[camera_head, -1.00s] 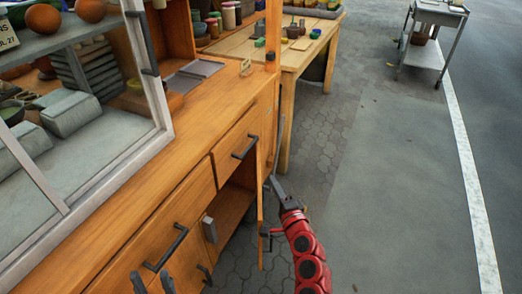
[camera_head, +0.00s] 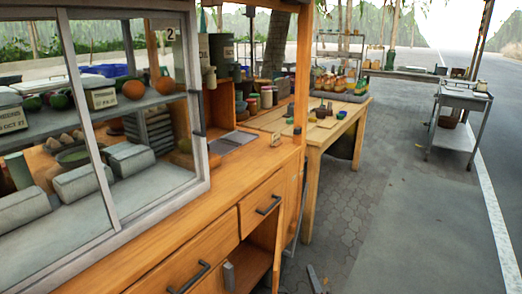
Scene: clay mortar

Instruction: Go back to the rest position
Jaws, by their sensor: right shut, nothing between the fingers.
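My right gripper (camera_head: 317,279) shows only as dark fingertips at the bottom edge of the head view. It is shut and empty, over the paving to the right of the wooden cart (camera_head: 225,205). The rest of my right arm is below the picture. My left gripper is out of the picture. The open cabinet door (camera_head: 279,235) of the cart stands between the cabinet opening (camera_head: 252,266) and my right gripper, which appears apart from it.
A glass display case (camera_head: 205,130) stands on the cart at left. A wooden table (camera_head: 315,140) with small pots and several jars is behind the cart. A grey metal trolley (camera_head: 465,98) stands at right. The pavement (camera_head: 420,220) between is clear.

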